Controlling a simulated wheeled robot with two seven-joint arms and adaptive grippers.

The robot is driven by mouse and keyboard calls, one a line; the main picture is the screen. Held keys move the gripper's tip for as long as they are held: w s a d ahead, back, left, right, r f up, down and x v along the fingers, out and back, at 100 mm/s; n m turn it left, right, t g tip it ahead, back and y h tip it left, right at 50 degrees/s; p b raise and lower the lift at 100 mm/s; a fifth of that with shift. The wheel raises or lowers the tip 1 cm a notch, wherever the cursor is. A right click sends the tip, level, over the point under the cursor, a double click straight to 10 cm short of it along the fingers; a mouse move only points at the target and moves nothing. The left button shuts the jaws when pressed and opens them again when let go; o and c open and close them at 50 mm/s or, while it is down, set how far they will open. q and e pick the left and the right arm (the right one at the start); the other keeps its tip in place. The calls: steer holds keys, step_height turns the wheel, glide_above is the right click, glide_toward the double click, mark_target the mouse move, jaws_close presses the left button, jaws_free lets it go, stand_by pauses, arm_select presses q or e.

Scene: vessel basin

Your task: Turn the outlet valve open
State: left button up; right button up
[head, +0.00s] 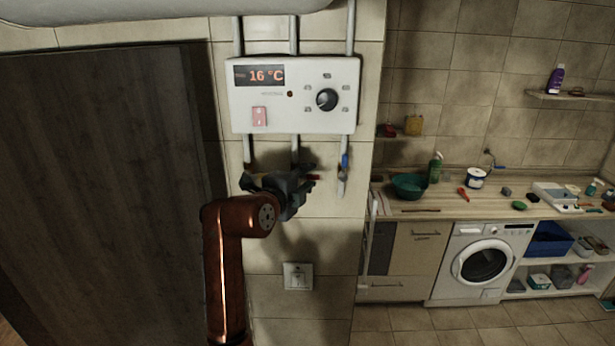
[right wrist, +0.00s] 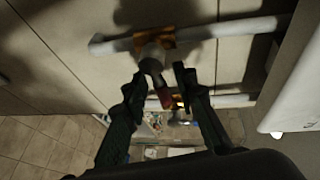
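Several pipes come out below a white heater control box (head: 294,96) that reads 16 °C. A valve with a blue handle (head: 345,161) sits on the right pipe, clear of the gripper. My right gripper (head: 296,182) is at the pipes left of it and partly hides the fittings there. In the right wrist view the right gripper (right wrist: 160,78) has its fingers apart, around a grey valve (right wrist: 152,66) with a reddish tip on a pipe with a yellow fitting. I cannot tell whether the fingers touch the valve. My left gripper is not in view.
A dark door (head: 105,190) fills the left. A wall socket (head: 298,276) is below the pipes. A counter (head: 455,207) with loose items and a washing machine (head: 481,262) stand at the right. A second pipe (right wrist: 235,99) runs close beside the gripper.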

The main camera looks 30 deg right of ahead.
steer(key=shift+c, duration=0.7)
jaws_close()
